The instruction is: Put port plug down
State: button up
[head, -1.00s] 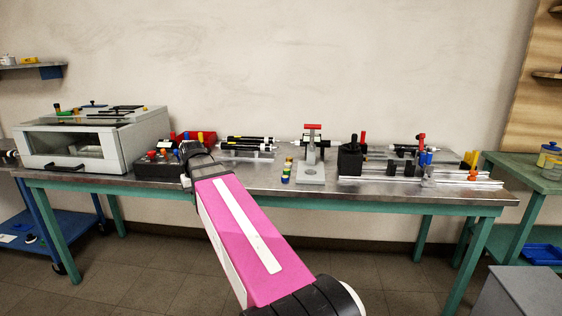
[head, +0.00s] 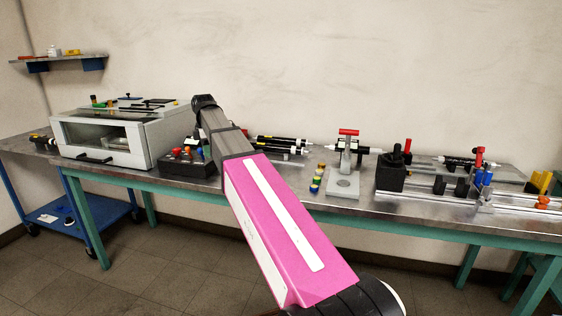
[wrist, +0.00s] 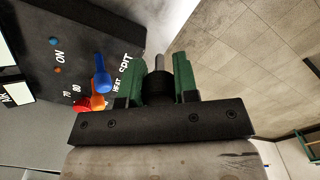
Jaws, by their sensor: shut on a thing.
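My gripper (wrist: 160,72) shows in the wrist view with its green fingers shut on a dark round piece with a grey pin, which I take to be the port plug (wrist: 157,88). The pin points away from my wrist. The plug is in the air beside the edge of a dark control box (wrist: 75,45), with the grey floor visible beyond. In the head view my arm reaches up over the bench, and its links hide the gripper and the plug.
The control box (head: 178,166) bears blue, orange and red switches. A grey oven-like cabinet (head: 168,135) stands left of it. Right on the metal bench (head: 285,184) are black rods (head: 283,141), a red-handled clamp (head: 347,150) and a railed fixture (head: 440,199).

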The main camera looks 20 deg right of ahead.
jog(key=shift+n, duration=0.7)
jog(key=d+f, duration=0.2)
jog(key=d, duration=0.1)
jog(key=d+f, duration=0.2)
jog(key=d, duration=0.2)
jog(key=d+f, duration=0.2)
jog(key=d, duration=0.1)
jog(key=shift+s+d, duration=0.2)
jog(key=shift+s, duration=0.2)
jog(key=shift+d+f, duration=0.1)
jog(key=shift+f, duration=1.9)
jog(key=o, duration=0.5)
jog(key=shift+f, duration=0.15)
jog(key=shift+c, duration=0.2)
jog(key=o, duration=0.4)
jog(key=shift+o, duration=0.2)
notch_tip(320, 180, up, 12)
jog(key=shift+r, duration=0.2)
